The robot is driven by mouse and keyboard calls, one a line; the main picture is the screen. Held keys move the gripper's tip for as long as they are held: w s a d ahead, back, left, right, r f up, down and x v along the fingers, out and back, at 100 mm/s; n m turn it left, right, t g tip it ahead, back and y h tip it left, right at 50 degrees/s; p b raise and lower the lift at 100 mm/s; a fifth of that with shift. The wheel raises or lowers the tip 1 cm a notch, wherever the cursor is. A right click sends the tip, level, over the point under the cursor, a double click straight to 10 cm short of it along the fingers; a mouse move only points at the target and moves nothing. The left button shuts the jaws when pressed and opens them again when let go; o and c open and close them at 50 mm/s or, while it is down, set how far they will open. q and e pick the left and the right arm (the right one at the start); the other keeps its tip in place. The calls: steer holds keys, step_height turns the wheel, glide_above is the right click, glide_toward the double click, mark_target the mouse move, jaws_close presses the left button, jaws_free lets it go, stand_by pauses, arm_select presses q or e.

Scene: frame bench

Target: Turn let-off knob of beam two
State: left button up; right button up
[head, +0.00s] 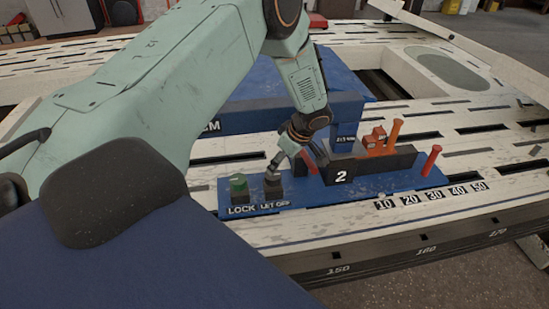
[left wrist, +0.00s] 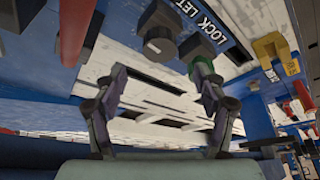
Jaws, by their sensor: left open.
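The let-off knob (head: 272,185) of beam two is dark and stands on the blue base above the LET OFF label, right of the green lock knob (head: 238,184). In the left wrist view the dark let-off knob (left wrist: 160,42) is beyond and between my left fingertips. My left gripper (head: 277,163) is open and empty, just above the let-off knob in the head view; its fingers also show in the left wrist view (left wrist: 159,70). The right fingertip overlaps the green knob (left wrist: 201,66) there; I cannot tell whether they touch. My right gripper is not in view.
A dark block marked 2 (head: 341,177) stands right of the knobs, with an orange lever (head: 394,133) and a red handle (head: 431,160) further right. A number scale (head: 433,196) lies in front. The slotted white bench (head: 340,218) is clear in front of the base.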

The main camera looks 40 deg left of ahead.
mark_target(273, 179)
arm_select(q)
steer(key=b+x, duration=0.3)
steer(key=x, duration=0.4)
steer(key=shift+a+f, duration=0.15)
steer(key=shift+f, duration=0.2)
